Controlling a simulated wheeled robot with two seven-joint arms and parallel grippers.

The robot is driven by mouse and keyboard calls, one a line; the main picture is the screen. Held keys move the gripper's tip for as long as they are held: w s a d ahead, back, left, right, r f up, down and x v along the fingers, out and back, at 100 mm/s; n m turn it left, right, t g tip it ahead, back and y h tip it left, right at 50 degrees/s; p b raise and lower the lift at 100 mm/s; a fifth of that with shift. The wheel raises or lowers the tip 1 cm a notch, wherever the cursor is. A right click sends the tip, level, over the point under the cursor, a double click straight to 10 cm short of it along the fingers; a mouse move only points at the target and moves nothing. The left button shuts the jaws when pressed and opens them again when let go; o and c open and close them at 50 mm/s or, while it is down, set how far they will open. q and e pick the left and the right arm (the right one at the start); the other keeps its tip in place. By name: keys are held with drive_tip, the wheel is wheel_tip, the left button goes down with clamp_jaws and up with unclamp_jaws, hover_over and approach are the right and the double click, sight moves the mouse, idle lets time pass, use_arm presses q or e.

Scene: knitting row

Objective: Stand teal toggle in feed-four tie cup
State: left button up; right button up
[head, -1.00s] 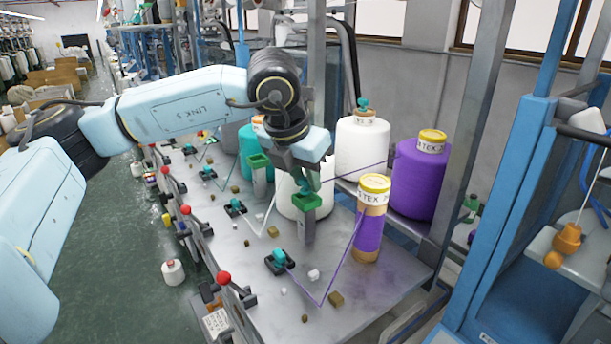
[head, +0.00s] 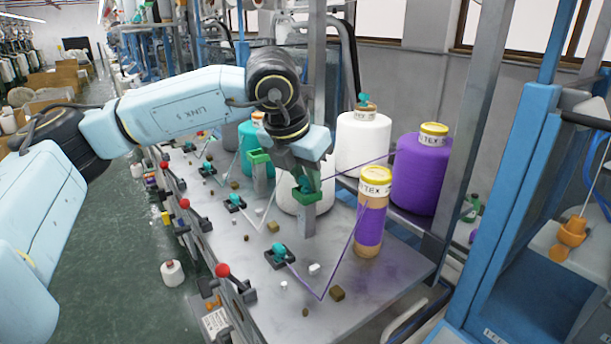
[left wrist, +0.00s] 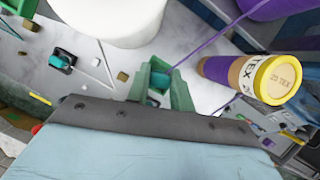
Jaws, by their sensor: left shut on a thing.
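My left gripper (head: 304,180) points down over a green cup (head: 307,197) on a grey post (head: 309,222), in front of a white yarn cone. It is shut on a teal toggle (head: 309,183), which shows at the cup's mouth. In the left wrist view the teal toggle (left wrist: 158,80) shows between the green uprights around the gripper's tips. The fingers hide much of the toggle, so I cannot tell whether its foot rests on the cup floor. My right gripper is in neither view.
Another green cup (head: 258,156) on a post stands behind. A yellow-topped purple spool (head: 370,222) stands close right, with a large purple cone (head: 420,180) behind. A black base with a teal toggle (head: 279,255) and small blocks lie in front. Purple yarn runs near the post.

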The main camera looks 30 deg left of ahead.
use_arm(q)
drive_tip(key=o, duration=0.7)
drive_tip(key=shift+s+f, duration=0.2)
drive_tip(key=shift+f, duration=0.35)
drive_tip(key=shift+r, duration=0.45)
drive_tip(key=shift+o, duration=0.7)
drive_tip(key=b+v, duration=0.1)
drive_tip(key=v, duration=1.2)
drive_tip(key=shift+r+b, duration=0.3)
drive_tip(key=shift+w, duration=0.2)
